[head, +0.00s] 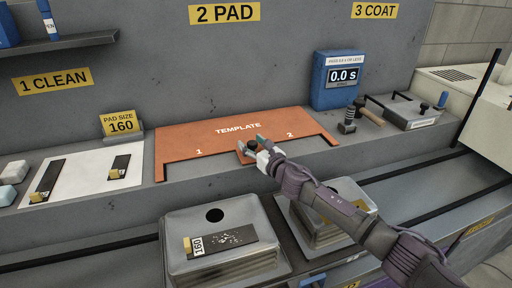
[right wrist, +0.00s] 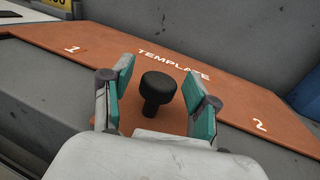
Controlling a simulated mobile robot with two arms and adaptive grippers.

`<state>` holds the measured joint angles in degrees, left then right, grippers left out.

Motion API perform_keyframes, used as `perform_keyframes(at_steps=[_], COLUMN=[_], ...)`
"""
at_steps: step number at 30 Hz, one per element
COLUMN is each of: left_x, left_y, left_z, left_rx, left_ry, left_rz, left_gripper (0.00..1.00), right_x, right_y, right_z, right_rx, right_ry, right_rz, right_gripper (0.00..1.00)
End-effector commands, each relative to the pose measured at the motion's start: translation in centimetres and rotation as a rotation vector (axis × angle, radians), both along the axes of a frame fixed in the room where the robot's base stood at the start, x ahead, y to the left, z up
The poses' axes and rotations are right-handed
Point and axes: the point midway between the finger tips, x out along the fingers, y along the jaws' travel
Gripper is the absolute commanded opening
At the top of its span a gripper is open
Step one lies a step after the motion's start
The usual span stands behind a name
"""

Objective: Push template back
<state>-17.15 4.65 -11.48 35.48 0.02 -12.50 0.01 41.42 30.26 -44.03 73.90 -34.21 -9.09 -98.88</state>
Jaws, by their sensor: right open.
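The orange template (head: 205,137) lies flat on the grey ledge below the wall, marked "TEMPLATE" with 1 at left and 2 at right. It also shows in the right wrist view (right wrist: 110,52). A black knob (right wrist: 158,92) stands up from a tab at the template's front middle. My right gripper (head: 255,146) is at this knob. In the right wrist view the teal-padded fingers (right wrist: 160,95) are open, one on each side of the knob, with gaps showing between pads and knob. My left gripper is in neither view.
Two stacks of metal sinks stand in front of the ledge, left (head: 185,230) and right (head: 290,210). A white mat (head: 90,170) with black pads lies left of the template. A blue timer box (head: 335,95), a hammer (head: 348,120) and a lidded tray (head: 405,108) are on the right.

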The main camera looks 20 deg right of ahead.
Motion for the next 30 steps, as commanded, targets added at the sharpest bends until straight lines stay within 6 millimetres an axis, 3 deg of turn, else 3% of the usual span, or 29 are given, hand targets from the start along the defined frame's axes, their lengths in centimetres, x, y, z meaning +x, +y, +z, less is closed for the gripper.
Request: perform_keyframes(at_steps=[5,18,24,30], left_x=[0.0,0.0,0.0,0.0], left_y=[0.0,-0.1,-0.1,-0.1], left_z=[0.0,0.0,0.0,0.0], left_rx=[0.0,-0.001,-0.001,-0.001], left_ry=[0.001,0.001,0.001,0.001], left_rz=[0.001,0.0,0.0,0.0], left_gripper=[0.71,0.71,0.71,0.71], right_x=[-1.7,-9.8,-11.2,-11.3], right_y=[-0.6,-3.0,-3.4,-3.5], right_z=[-0.2,-0.2,-0.1,-0.1], right_rx=[-0.003,-0.001,0.0,0.0], right_ry=[0.001,0.003,0.001,0.001], right_rz=[0.0,0.0,0.0,-0.001], right_gripper=[0.59,0.59,0.59,0.59])
